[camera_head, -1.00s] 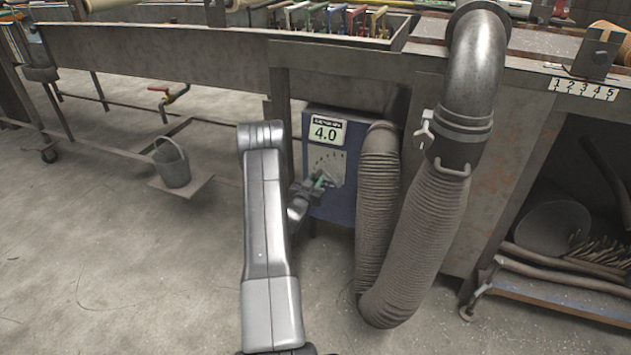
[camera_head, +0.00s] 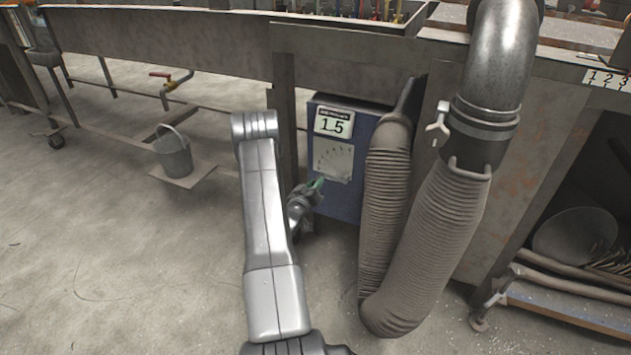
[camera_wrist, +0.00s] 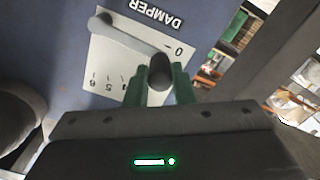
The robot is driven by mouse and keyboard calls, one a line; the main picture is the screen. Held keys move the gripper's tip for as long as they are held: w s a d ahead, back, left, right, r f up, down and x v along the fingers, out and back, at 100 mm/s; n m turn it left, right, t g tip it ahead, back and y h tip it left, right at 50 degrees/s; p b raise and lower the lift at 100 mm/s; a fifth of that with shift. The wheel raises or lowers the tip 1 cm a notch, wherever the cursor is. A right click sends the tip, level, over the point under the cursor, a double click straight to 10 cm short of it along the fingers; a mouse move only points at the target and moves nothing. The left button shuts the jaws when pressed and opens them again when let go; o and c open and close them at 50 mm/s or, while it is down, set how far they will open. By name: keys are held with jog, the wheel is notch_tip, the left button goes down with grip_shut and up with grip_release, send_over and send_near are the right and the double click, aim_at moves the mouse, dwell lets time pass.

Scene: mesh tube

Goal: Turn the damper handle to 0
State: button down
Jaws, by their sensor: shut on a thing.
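The blue damper box (camera_head: 337,200) stands under the bench and its display (camera_head: 332,124) reads 1.5. Its white dial plate (camera_head: 333,160) shows below the display. In the wrist view the dial plate (camera_wrist: 110,62) appears upside down, with the word DAMPER above it and a 0 near its right side. The grey damper handle (camera_wrist: 128,38) runs from the upper left to a dark knob. My gripper (camera_wrist: 160,85) is shut on the knob end with its green fingers on both sides. In the head view my gripper (camera_head: 312,185) is at the box's lower left front.
A ribbed hose (camera_head: 425,230) hangs close to the right of the box. A bench leg (camera_head: 287,135) stands just left of it. A bucket (camera_head: 174,155) is further left, and the floor there is mostly open.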

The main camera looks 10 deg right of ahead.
jog(key=shift+f+n, duration=0.35)
jog(key=shift+n, duration=0.15)
jog(key=c, duration=1.2)
grip_release()
jog(key=shift+c, duration=0.2)
jog(key=shift+s, duration=0.1)
jog(key=p+v, duration=0.3)
jog(key=v, duration=1)
jog(key=shift+s+a, duration=0.25)
jog(key=shift+w, duration=0.1)
jog(key=b+x, duration=0.3)
jog(key=x, duration=1)
jog(key=shift+w+d, duration=0.2)
jog(key=shift+d, duration=0.05)
